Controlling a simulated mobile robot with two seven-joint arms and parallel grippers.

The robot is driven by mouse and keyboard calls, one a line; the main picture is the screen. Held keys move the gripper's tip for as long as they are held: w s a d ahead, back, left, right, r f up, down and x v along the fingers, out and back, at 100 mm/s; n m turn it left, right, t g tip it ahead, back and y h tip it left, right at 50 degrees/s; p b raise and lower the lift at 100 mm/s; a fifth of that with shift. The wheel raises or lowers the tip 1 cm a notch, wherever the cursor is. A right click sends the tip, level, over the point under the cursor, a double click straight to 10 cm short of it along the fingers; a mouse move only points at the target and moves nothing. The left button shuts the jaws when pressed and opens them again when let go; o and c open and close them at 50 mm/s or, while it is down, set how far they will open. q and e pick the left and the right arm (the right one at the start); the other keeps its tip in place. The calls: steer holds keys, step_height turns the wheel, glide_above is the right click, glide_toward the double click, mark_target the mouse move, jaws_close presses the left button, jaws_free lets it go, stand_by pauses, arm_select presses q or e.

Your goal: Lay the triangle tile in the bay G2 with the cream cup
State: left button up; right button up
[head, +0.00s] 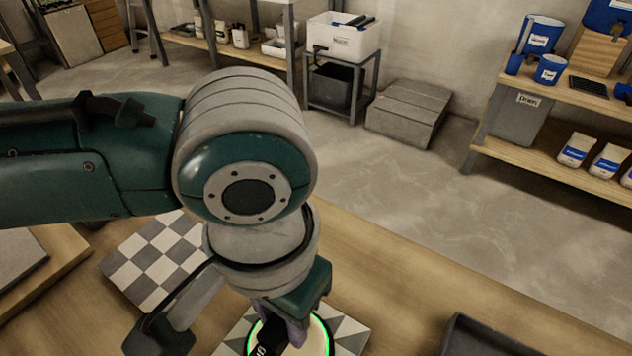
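The triangle tile (349,335), with grey and pale triangles, shows at the bottom edge, partly covered by the cup and cut off by the frame. The cream cup (318,343) is a round pale disc with a lit green rim and a black handle with white marks. It is over the tile; whether it touches cannot be told. My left gripper (285,322) points down from above, its purple-padded fingertip at the black handle, and it appears shut on it. The handle is partly hidden. Bay G2 cannot be made out. My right gripper is not in view.
A grey-and-white checkered tile (158,262) lies left of my wrist on the wooden bench (400,285). A dark tray-like object (480,338) is at the bottom right. Bare bench lies between it and the triangle tile. Shelves stand beyond the floor.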

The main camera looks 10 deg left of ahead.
arm_select(q)
jaws_close()
stand_by(0.8)
stand_by(0.5)
stand_by(0.5)
